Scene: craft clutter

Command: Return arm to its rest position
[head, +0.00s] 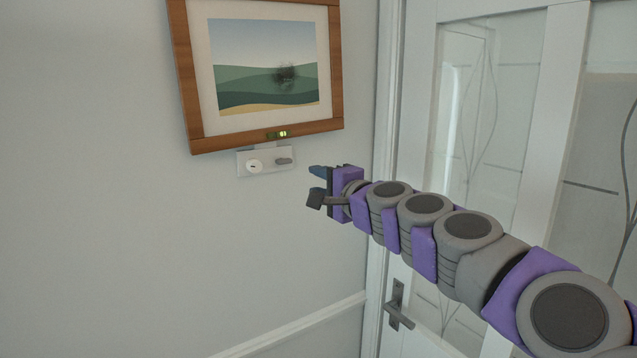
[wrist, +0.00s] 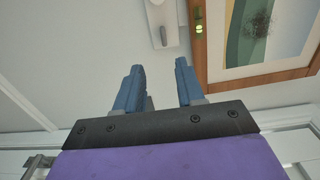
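My arm reaches from the lower right of the head view towards the left, with my gripper (head: 316,184) in front of the pale wall. In the wrist view my gripper (wrist: 160,85) shows two blue fingers standing apart, with nothing between them. A white wall plate (head: 265,161) with a round part and a grey lever lies just up and left of the gripper in the head view. The plate also shows past the fingertips in the wrist view (wrist: 165,24). The fingers appear clear of it.
A white door (head: 516,150) with glass panels and a dark handle (head: 397,305) stands behind my arm. Open space lies left of the gripper.

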